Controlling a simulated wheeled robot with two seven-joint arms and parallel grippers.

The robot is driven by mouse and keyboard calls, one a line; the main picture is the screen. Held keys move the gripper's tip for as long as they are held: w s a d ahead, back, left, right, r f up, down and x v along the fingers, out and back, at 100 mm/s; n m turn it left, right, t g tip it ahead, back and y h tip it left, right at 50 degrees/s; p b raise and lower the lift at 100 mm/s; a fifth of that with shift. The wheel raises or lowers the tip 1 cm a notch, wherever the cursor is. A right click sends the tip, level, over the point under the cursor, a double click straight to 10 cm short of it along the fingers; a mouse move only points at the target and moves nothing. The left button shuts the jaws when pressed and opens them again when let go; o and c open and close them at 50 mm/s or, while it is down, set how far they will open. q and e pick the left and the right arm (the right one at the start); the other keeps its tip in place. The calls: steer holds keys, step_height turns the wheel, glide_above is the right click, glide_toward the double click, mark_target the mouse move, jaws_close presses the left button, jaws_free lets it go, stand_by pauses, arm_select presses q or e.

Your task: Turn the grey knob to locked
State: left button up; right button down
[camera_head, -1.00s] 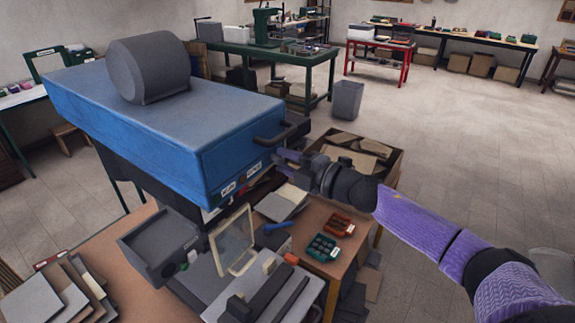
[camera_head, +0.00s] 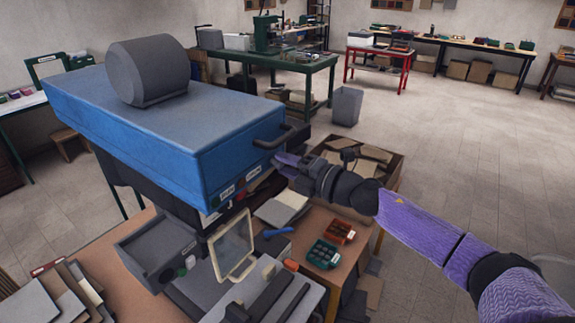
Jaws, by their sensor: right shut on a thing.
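A blue machine (camera_head: 150,125) stands at the left, with a dark bar handle (camera_head: 276,135) at its right end and small labels low on its front face. My right gripper (camera_head: 284,164) is close to the machine's right end, just below the handle. Its jaws are shut on the grey knob, which is largely hidden by the fingers, so its turned position cannot be read. The label text is too small to read. My left gripper is not in view.
A large grey drum (camera_head: 152,72) sits on top of the machine. Below are a clear-paned frame (camera_head: 233,245), a green bin (camera_head: 322,254) and a red bin (camera_head: 339,231) on the brown bench. A crate of cardboard (camera_head: 386,172) stands behind my right arm.

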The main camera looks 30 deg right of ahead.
steer(key=shift+c, duration=1.8)
jaws_free()
steer(key=shift+s, duration=0.1)
steer(key=shift+s+d+f, duration=0.15)
steer(key=shift+s+d, duration=0.05)
steer(key=shift+s, duration=0.15)
steer(key=b+v, duration=0.1)
steer(key=v, duration=0.8)
